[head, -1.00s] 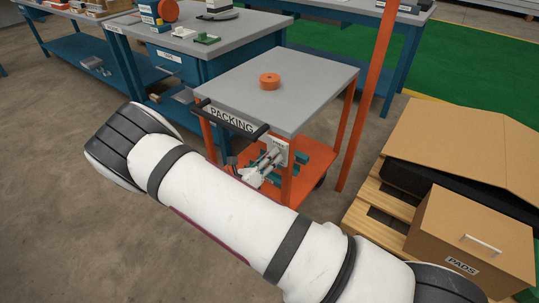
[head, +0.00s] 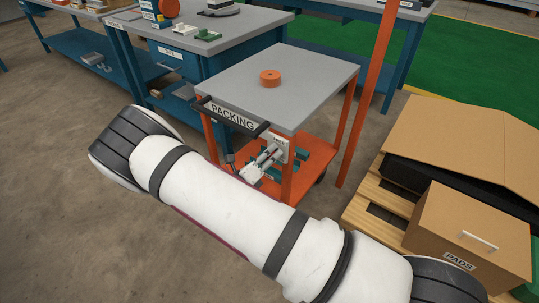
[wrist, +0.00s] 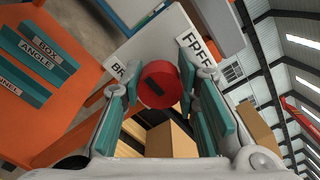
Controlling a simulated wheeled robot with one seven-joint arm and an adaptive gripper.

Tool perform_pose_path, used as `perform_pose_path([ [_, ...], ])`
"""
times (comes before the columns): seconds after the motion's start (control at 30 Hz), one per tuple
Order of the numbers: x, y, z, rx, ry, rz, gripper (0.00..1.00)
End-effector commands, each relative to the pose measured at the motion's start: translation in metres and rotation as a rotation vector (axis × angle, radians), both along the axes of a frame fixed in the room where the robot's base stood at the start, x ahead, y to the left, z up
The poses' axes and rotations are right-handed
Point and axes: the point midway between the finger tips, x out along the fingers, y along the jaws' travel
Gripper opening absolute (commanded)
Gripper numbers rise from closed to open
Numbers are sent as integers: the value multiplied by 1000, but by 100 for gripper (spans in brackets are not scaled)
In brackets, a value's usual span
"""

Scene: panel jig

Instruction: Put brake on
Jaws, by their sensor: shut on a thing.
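The brake control is a round red knob (wrist: 158,84) with a dark bar mark on its face. It sits on a white plate (wrist: 147,45) with a label starting "BR" on the left and a "FREE" label (wrist: 195,48) on the right. In the head view the plate (head: 281,146) is on the front of the orange cart, below the tabletop. My gripper (wrist: 160,92) has its teal-padded fingers on both sides of the knob, shut on it. In the head view my gripper (head: 268,158) reaches the plate and hides the knob.
The packing cart's grey top (head: 300,75) holds an orange disc (head: 270,78). A black handle with a "PACKING" sign (head: 233,117) lies just above my gripper. Teal labelled pieces (wrist: 38,55) lie on the orange lower shelf. A pallet with a "PADS" box (head: 470,225) stands right.

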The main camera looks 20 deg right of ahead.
Motion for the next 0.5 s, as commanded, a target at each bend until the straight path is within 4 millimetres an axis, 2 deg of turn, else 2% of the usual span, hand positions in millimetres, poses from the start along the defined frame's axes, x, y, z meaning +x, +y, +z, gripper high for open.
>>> perform_pose_path([
  [0.07,0,1,-1,1,2,2,0],
  [0.1,0,1,-1,1,2,2,31],
  [0.2,0,1,-1,1,2,1,49],
  [0.5,0,1,0,1,0,1,49],
])
